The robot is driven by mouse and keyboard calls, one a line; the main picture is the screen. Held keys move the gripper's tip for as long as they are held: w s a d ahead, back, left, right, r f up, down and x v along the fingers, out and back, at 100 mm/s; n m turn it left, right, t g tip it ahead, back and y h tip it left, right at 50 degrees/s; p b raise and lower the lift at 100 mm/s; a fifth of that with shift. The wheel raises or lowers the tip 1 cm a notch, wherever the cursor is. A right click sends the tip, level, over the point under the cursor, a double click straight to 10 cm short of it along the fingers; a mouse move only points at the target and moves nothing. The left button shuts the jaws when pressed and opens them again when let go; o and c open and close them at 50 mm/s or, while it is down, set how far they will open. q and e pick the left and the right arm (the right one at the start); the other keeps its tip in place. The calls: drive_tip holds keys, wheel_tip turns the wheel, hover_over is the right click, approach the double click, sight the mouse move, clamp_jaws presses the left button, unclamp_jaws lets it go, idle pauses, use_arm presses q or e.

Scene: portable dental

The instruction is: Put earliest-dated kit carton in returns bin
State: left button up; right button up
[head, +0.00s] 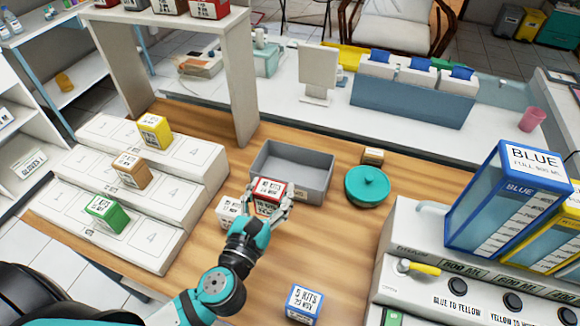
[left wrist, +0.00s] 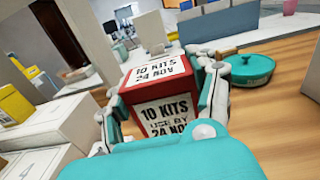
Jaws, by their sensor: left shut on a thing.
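My left gripper (head: 270,197) is shut on a red carton (head: 268,186), with a finger on each side. In the left wrist view the red carton (left wrist: 160,90) has white labels reading "10 KITS" and "24 NOV". A grey open bin (head: 318,195) lies just behind it on the wooden counter and looks empty. A white carton (head: 228,209) stands just left of the gripper. A blue carton (head: 304,303) at the front reads "5 KITS 29 NOV". Green (head: 106,213), brown (head: 131,170) and yellow (head: 155,131) cartons sit on the white steps; their dates are too small to read. My right gripper is out of view.
A white dispenser unit (head: 420,275) with blue and yellow tanks fills the right. A white shelf frame (head: 243,85) rises behind left. Wooden counter between is clear.

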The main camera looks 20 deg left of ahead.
use_arm(q)
drive_tip(key=shift+w+a+f+p, duration=0.15)
drive_tip(key=shift+w+f, duration=0.65)
drive_tip(key=shift+w, duration=1.85)
drive_tip(key=shift+w+d+f+p, duration=0.1)
drive_tip(key=shift+w+f, duration=0.75)
drive_tip(key=shift+w, duration=1.85)
drive_tip(key=shift+w+a+f+p, duration=0.15)
drive_tip(key=shift+w+f, duration=0.65)
drive_tip(key=shift+w, duration=1.85)
drive_tip(key=shift+s+f+b, duration=0.15)
drive_tip(key=shift+f+b, duration=0.45)
drive_tip(key=shift+f, duration=0.05)
